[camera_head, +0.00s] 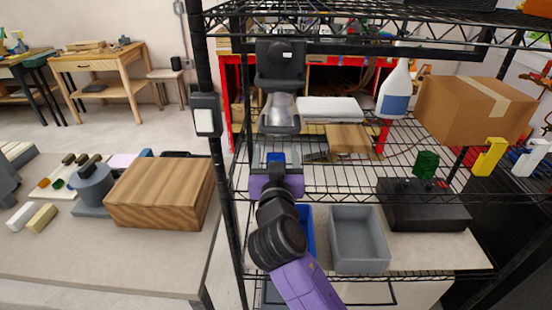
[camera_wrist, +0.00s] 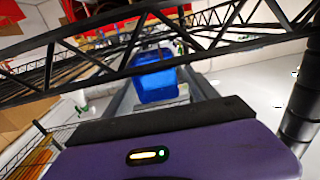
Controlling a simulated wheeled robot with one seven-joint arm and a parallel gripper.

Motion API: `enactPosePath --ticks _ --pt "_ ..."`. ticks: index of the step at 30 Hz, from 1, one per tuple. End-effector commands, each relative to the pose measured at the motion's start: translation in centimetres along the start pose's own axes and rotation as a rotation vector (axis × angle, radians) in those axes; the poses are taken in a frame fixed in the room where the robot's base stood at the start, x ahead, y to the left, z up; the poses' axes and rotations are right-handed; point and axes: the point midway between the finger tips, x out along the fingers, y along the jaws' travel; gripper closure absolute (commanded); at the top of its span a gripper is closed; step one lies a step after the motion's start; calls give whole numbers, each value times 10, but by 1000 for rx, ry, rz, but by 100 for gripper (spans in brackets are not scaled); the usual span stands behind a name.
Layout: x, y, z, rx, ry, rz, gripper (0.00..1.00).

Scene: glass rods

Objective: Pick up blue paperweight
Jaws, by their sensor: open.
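The blue paperweight (camera_wrist: 155,82) is a bright blue block in the middle of the wrist view, beyond my purple gripper body. A small part of it (camera_head: 277,158) shows in the head view just past my gripper, on the middle wire shelf. My gripper (camera_wrist: 160,93) is open, and its grey fingers run forward on either side of the block in the picture. In the head view my gripper (camera_head: 276,164) is at the front edge of that shelf. I cannot tell whether the fingers touch the block.
The wire shelf's front truss (camera_wrist: 60,62) crosses close to my gripper. The shelf also holds a spray bottle (camera_head: 396,92), a wooden block (camera_head: 349,139), a white folded stack (camera_head: 330,108) and a cardboard box (camera_head: 475,108). A grey bin (camera_head: 358,267) stands below. A wooden box (camera_head: 160,193) is on the left table.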

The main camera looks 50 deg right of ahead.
Motion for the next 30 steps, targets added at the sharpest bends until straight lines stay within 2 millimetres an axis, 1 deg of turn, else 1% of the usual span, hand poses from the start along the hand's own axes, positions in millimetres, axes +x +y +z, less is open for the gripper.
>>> enactPosePath --ticks 1,4,12,14,15,17,18,22,23,30 --pt "7 0 -2 0 -1 3 33" --pt "15 0 -1 1 0 1 33" --pt "18 0 1 1 -1 0 33" --pt "17 0 1 1 -1 0 44" --pt "17 0 1 1 -1 0 52" --pt "17 0 1 1 -1 0 64" --pt "17 0 1 1 -1 0 72" --pt "17 0 1 1 0 0 98" --pt "17 0 1 1 0 0 100" --pt "17 0 0 1 1 0 100"
